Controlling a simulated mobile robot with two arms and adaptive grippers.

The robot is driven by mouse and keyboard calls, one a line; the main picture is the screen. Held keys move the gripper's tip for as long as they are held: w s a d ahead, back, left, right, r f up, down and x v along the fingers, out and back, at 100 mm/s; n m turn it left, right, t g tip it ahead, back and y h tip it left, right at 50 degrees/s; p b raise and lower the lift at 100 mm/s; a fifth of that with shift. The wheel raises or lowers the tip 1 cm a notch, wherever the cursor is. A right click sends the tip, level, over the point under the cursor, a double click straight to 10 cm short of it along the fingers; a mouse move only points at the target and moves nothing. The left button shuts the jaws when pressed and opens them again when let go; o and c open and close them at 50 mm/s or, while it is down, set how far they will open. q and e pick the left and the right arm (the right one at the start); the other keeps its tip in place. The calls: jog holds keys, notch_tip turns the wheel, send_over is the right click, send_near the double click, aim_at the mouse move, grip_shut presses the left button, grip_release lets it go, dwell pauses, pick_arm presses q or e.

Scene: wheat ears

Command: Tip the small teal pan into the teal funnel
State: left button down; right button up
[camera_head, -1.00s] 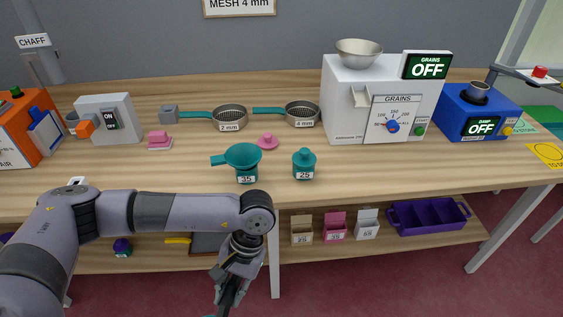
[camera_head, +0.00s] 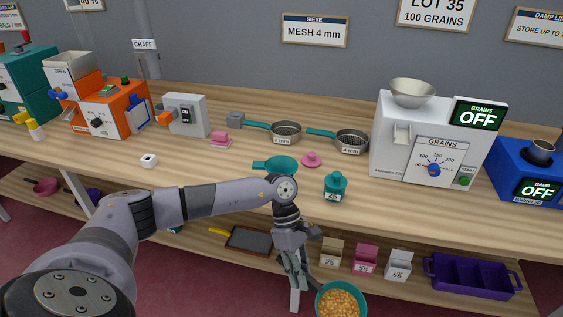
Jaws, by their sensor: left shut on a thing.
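The small teal pan (camera_head: 322,298) is at the bottom edge, in front of the table, filled with tan grains; its lower part is cut off. My left gripper (camera_head: 303,284) points down just left of the pan and is shut on it; the exact grip is hard to see. The pan is lower than the funnel and nearer to me. My right gripper is not in view.
A teal jar (camera_head: 335,187) labelled 25 and a pink lid (camera_head: 311,159) stand right of the funnel. Two sieves (camera_head: 286,133) lie behind. A white counting machine (camera_head: 420,140) stands at the right. The lower shelf holds small boxes (camera_head: 365,259) and a purple tray (camera_head: 470,277).

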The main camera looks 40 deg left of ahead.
pick_arm(q)
jog(key=w+a+r+n+t+p, duration=0.1)
jog(key=w+a+r+n+t, duration=0.3)
jog(key=a+n, duration=0.3)
jog(key=w+a+r+n+t+p, duration=0.1)
jog(key=w+a+r+n+t, duration=0.3)
jog(key=w+a+r+n, duration=0.1)
jog(key=w+a+n, duration=0.1)
jog(key=n, duration=0.1)
jog(key=shift+w+a+n, duration=0.15)
jog(key=shift+a+n, duration=0.25)
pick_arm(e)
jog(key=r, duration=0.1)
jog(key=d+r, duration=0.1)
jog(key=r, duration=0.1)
pick_arm(q)
jog(key=shift+p, duration=0.3)
